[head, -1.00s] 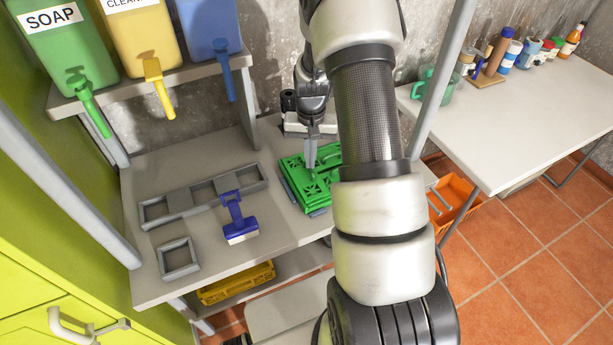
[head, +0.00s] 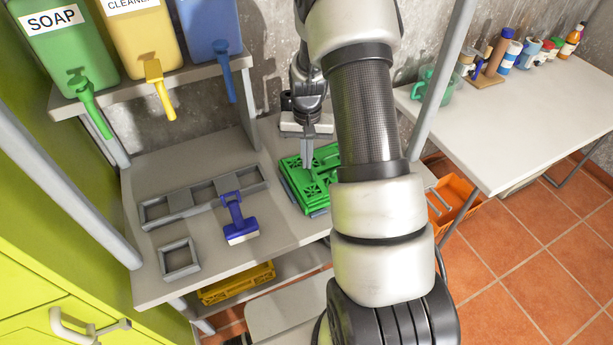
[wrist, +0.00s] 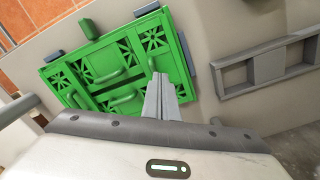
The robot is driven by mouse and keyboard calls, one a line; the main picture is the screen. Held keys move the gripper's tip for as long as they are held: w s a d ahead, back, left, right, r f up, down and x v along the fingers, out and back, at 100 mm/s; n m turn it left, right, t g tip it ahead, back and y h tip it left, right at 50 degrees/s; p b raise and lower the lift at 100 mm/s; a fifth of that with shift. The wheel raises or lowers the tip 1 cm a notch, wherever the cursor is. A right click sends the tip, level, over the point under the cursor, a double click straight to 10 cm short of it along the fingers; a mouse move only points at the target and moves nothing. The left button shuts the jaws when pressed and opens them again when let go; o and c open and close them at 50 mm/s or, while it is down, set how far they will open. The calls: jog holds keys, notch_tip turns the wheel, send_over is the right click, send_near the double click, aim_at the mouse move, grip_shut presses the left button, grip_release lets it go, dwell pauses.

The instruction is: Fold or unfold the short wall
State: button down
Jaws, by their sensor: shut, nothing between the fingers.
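The green folding crate (head: 300,184) lies on the grey shelf, its walls folded down flat as far as I can see; my arm hides its right part. In the wrist view the crate (wrist: 112,62) shows lattice panels and curved handles. A short wall (wrist: 88,40) seems to be the panel at an end, but I cannot tell which wall is which. My gripper (head: 308,165) is shut and empty, pointing down at the crate's left part.
A grey three-part frame (head: 203,199), a small square frame (head: 179,258) and a blue brush (head: 236,215) lie left of the crate. Soap and cleaner dispensers hang above. A yellow crate (head: 236,283) is below, and an orange crate (head: 455,198) stands right.

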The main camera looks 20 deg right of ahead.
aim_at(299, 178)
jog(key=shift+a+r, duration=0.1)
jog(key=shift+r, duration=0.1)
dwell(0.3)
jog(key=shift+a+r, duration=0.2)
jog(key=shift+r, duration=0.1)
jog(key=shift+a+r+p, duration=0.15)
jog(key=shift+r+p, duration=0.05)
jog(key=shift+p, duration=0.1)
jog(key=shift+a+r, duration=0.25)
dwell(0.3)
jog(key=shift+a+r, duration=0.1)
jog(key=shift+r, duration=0.1)
dwell(0.3)
jog(key=shift+a+r+p, duration=0.2)
jog(key=shift+r+p, duration=0.05)
jog(key=shift+p, duration=0.1)
jog(key=shift+a+r, duration=0.1)
jog(key=shift+r, duration=0.05)
jog(key=shift+a+r, duration=0.25)
jog(key=shift+r, duration=0.1)
jog(key=shift+a+r+p, duration=0.45)
jog(key=shift+r+p, duration=0.05)
jog(key=shift+r, duration=0.1)
dwell(1.0)
